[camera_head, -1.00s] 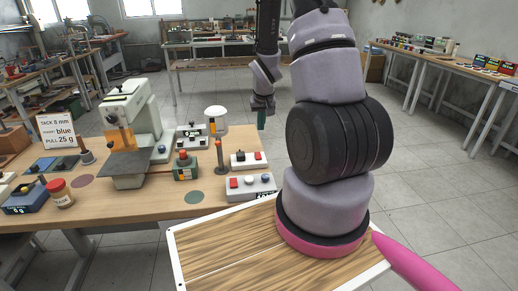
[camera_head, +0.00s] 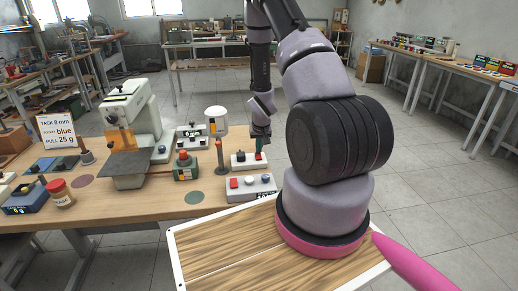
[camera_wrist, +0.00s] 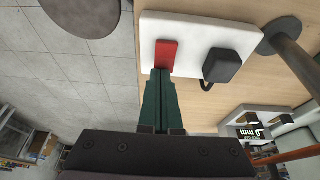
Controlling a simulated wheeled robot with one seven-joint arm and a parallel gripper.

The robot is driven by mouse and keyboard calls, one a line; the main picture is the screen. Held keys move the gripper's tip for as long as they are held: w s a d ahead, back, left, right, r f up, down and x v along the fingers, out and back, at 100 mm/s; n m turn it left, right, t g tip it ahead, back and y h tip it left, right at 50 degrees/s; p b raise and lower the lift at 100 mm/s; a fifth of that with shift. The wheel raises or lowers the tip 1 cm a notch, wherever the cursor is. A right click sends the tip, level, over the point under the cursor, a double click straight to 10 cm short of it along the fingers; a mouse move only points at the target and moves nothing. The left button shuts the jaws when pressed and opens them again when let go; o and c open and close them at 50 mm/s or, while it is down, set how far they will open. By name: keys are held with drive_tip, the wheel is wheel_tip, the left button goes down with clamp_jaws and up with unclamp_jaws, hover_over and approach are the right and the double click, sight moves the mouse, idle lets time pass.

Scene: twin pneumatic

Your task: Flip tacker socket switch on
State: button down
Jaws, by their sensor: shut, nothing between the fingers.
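The white socket block (camera_head: 246,166) lies near the right edge of the workbench in the head view. In the wrist view, the socket block (camera_wrist: 190,25) carries a red rocker switch (camera_wrist: 166,53) and, beside it, a black plug (camera_wrist: 222,66) with a cable. My gripper (camera_wrist: 162,74) has its green fingers together and empty. Its fingertips are at the near edge of the red switch; I cannot tell whether they touch it. In the head view, my gripper (camera_head: 259,146) points down over the switch end of the block. The switch's tilt is hard to read.
The tacker machine (camera_head: 130,125) is further left. Floor is clear to the right.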

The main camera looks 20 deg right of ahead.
sight(259, 156)
drive_tip(key=shift+f, duration=0.1)
drive_tip(key=shift+w+d+f, duration=0.1)
drive_tip(key=shift+w+f, duration=0.15)
idle(0.3)
drive_tip(key=shift+s, duration=0.2)
drive_tip(key=shift+s+a+r, duration=0.15)
drive_tip(key=shift+s+a, duration=0.1)
drive_tip(key=shift+s, duration=0.3)
wheel_tip(259, 156, up, 14)
idle(0.5)
idle(0.3)
